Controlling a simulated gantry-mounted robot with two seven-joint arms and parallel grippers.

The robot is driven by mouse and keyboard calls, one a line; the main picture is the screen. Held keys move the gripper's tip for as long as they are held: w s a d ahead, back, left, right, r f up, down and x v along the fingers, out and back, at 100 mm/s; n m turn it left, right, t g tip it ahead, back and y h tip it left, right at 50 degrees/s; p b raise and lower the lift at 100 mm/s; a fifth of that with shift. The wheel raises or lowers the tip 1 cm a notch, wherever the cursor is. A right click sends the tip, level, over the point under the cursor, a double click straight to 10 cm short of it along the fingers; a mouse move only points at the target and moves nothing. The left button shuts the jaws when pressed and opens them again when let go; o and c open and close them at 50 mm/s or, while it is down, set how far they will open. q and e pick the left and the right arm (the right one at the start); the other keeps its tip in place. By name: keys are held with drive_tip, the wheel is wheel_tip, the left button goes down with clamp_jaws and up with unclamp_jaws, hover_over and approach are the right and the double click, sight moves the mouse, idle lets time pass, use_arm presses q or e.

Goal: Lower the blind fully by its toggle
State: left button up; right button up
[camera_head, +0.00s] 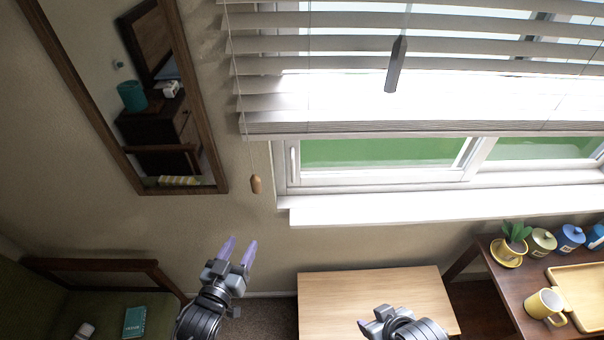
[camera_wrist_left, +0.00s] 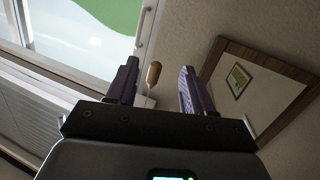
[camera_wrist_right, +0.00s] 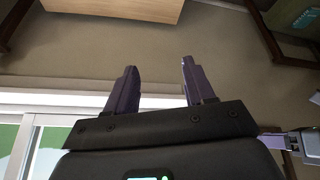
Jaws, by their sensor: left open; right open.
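The white slatted blind (camera_head: 290,75) hangs partly lowered over the window, its bottom rail above the lower panes. A wooden toggle (camera_head: 255,184) hangs on a thin cord at the blind's left side, in front of the wall. A dark grey wand-like piece (camera_head: 396,66) hangs before the slats. My left gripper (camera_head: 238,249) is open and empty, below the toggle in the head view. In the left wrist view the toggle (camera_wrist_left: 153,74) shows between the open fingers; I cannot tell its depth from them. My right gripper (camera_head: 370,322) is open and empty at the bottom, near the light wooden table.
A framed mirror (camera_head: 205,150) hangs on the wall left of the toggle. The white window sill (camera_head: 400,207) juts out to the right. The light wooden table (camera_head: 370,290) is clear. A dark shelf at right holds a yellow mug (camera_head: 543,303), plant (camera_head: 515,236), jars and tray (camera_head: 585,290).

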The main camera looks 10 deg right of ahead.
use_arm(q)
wheel_tip(320, 180, up, 2)
drive_tip(key=w+d, duration=0.1)
drive_tip(key=w, duration=0.2)
drive_tip(key=m+t+h, duration=0.1)
approach(254, 186)
drive_tip(key=w, duration=0.1)
drive_tip(key=x, duration=1)
drive_tip(key=shift+w+d, duration=0.15)
drive_tip(key=shift+d, duration=0.1)
use_arm(e)
drive_tip(key=s+f+g, duration=0.1)
drive_tip(key=s+f, duration=0.4)
drive_tip(key=s, duration=0.1)
drive_tip(key=shift+s+d+g, duration=0.15)
drive_tip(key=shift+s+g, duration=0.1)
drive_tip(key=shift+g, duration=0.05)
use_arm(q)
drive_tip(key=shift+c, duration=0.5)
clamp_jaws()
